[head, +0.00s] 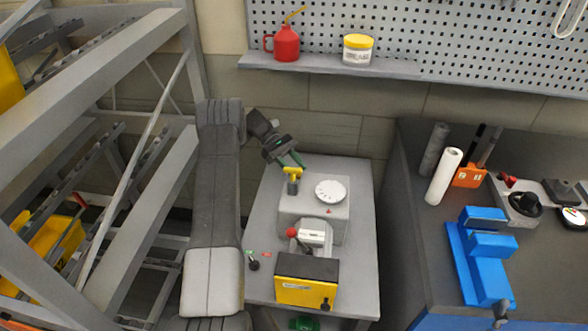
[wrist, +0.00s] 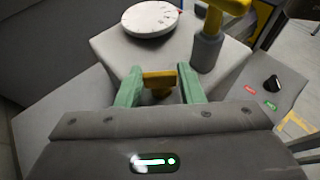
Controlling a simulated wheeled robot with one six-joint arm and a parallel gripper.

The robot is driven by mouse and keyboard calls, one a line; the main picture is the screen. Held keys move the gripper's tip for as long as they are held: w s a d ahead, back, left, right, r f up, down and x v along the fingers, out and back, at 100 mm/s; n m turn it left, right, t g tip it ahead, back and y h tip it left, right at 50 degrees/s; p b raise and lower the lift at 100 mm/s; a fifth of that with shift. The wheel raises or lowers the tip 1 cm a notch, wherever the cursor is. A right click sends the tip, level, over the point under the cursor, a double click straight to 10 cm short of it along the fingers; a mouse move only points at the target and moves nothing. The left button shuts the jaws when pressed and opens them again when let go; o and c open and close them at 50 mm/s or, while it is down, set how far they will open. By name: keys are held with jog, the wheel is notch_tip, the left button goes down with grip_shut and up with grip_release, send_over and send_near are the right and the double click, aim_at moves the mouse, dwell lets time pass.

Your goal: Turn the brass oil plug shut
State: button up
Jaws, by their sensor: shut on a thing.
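The brass oil plug (wrist: 160,80) shows in the wrist view as a yellow-brown bar on the side of the grey housing (wrist: 120,52). My gripper (wrist: 162,92) has its green fingers on both sides of the bar, shut on it. The plug's lower part is dark and partly hidden. In the head view my gripper (head: 292,161) is at the far side of the housing (head: 312,212), and the plug is hidden there. I cannot tell how far the plug is turned.
A yellow T-handle (head: 292,172) on a grey post stands close to my gripper. A white dial (head: 330,191) lies on the housing. A yellow-fronted box (head: 305,290) and a black knob (head: 253,265) are nearer on the table (head: 361,240). A metal rack (head: 150,180) stands left.

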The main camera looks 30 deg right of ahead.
dwell(0.5)
jog(key=o, duration=1)
jog(key=shift+r, duration=0.1)
notch_tip(320, 180, up, 10)
jog(key=p, duration=1)
